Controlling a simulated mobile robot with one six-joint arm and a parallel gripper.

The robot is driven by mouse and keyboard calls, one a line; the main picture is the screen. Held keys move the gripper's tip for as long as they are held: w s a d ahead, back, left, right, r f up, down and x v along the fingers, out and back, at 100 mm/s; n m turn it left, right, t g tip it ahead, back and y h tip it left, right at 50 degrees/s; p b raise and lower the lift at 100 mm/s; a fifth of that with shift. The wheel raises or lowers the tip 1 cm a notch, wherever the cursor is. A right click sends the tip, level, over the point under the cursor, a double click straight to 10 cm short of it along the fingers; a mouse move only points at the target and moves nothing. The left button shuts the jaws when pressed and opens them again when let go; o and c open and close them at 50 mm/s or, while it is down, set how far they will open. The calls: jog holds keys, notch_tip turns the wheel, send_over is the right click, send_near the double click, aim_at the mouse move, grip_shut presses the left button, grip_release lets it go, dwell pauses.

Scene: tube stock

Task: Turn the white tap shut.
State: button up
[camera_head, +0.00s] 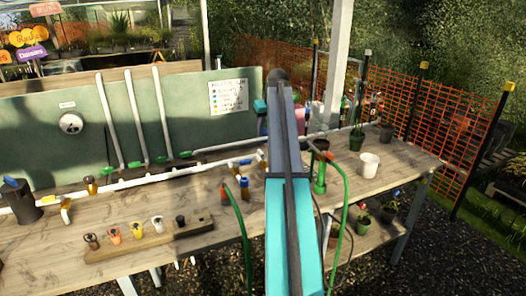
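A small white-topped piece (157,223) stands in a row on a low wooden block on the bench. Another white piece with a brass-coloured part (66,211) hangs at the white pipe on the left. I cannot tell which of these is the white tap, nor how far its handle is turned. My teal and grey arm reaches from the bottom middle over the bench. My gripper cannot be made out; the far end of the arm hides what lies behind it.
The wooden bench (350,190) carries a white pipe (150,180) with blue-handled fittings (239,162). Green hoses (240,225) rise near my arm. A dark canister (20,202), a white pot (369,164) and a green pot (356,141) stand on it. A green panel (190,110) stands behind.

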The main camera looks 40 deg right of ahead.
jog(key=shift+s+d+f, duration=0.1)
jog(key=shift+d, duration=0.1)
jog(key=p, duration=0.3)
send_near(261, 153)
jog(key=shift+d+x, duration=0.2)
jog(key=shift+x, duration=3.9)
grip_shut()
